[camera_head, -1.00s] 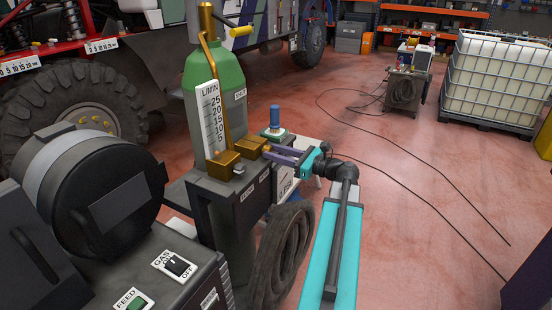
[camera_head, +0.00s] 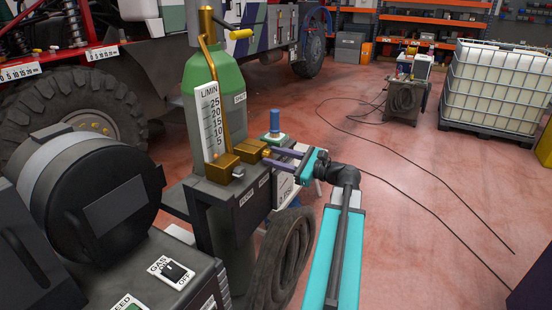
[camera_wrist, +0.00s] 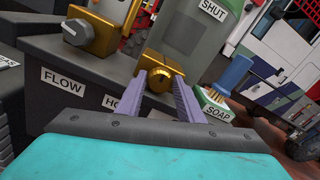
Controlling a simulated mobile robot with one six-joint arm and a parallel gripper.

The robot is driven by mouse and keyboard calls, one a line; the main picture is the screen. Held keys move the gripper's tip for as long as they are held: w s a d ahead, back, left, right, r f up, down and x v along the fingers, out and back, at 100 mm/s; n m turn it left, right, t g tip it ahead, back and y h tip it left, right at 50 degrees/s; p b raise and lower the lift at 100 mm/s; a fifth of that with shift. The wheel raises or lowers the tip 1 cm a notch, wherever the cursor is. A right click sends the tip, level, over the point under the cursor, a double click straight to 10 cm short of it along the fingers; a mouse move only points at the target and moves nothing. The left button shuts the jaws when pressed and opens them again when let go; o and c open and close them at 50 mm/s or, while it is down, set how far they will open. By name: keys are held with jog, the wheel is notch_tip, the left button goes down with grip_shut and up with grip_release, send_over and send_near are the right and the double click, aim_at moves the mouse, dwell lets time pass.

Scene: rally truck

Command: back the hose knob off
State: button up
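The hose knob (camera_wrist: 160,79) is a small round brass knob on the front of a brass block, above a label that is partly hidden and starts with "HO". It also shows in the head view (camera_head: 266,153), at the block's right side. My gripper (camera_wrist: 161,82) has one purple finger on each side of the knob, with the tips close against it and no clear gap. In the head view my gripper (camera_head: 269,157) reaches the knob from the right. The fingers hide part of the label.
The green gas bottle (camera_head: 222,88) and flow gauge (camera_head: 210,120) stand behind. A blue-handled brush (camera_head: 275,122) stands on a soap box close to my fingers. A coiled hose (camera_head: 284,262) hangs below.

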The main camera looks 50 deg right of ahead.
jog(key=o, duration=0.3)
jog(key=shift+s, duration=0.15)
jog(key=b+v, duration=0.3)
jog(key=v, duration=1)
jog(key=shift+s, duration=0.25)
jog(key=m, duration=0.6)
jog(key=shift+d, duration=0.15)
jog(key=shift+w, duration=0.2)
dwell(0.5)
jog(key=shift+p+x, duration=1.4)
jog(key=shift+x, duration=5.35)
